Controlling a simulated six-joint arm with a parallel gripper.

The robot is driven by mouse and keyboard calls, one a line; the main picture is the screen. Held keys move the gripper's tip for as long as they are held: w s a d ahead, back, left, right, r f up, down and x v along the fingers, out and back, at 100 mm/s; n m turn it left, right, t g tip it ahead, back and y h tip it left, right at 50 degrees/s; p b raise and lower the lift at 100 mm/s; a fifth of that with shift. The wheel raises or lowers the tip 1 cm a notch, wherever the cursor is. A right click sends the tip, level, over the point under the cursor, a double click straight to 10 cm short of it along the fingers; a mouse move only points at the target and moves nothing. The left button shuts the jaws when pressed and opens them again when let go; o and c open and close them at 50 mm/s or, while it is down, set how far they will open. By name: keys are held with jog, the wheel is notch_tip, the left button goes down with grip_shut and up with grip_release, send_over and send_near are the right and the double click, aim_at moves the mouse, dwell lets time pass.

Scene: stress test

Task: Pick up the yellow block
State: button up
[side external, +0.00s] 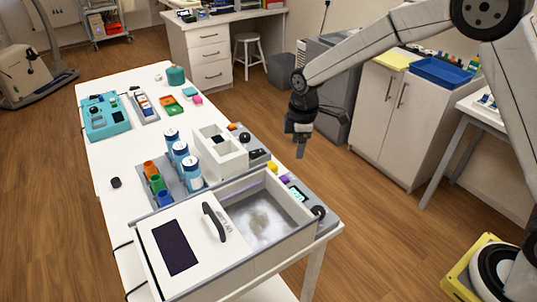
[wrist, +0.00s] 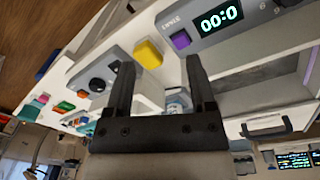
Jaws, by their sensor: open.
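The yellow block (wrist: 148,54) shows in the wrist view between my two fingers, beyond the tips and nearer the left one. My gripper (side external: 301,150) hangs above and to the right of the table there, apart from the block. In the wrist view my gripper (wrist: 160,64) is open, with nothing between its fingers.
A grey box with black knobs (wrist: 98,84) is on the left. An open-topped bath (side external: 265,215) and a rack of blue-labelled bottles (side external: 181,158) stand on the table.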

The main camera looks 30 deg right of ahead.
aim_at(270, 165)
jog(key=w+a+f+n, duration=0.1)
jog(key=w+n, duration=0.1)
jog(key=w+a+f+n, duration=0.1)
jog(key=w, duration=0.1)
jog(key=w+a+f+n, duration=0.1)
jog(key=w+a+n, duration=0.1)
jog(key=shift+w+a+f+n+g, duration=0.1)
jog(key=shift+n+g, duration=0.2)
jog(key=shift+g, duration=0.1)
jog(key=shift+w+f, duration=0.15)
jog(key=shift+f, duration=3.75)
grip_shut()
jog(key=shift+r, duration=0.2)
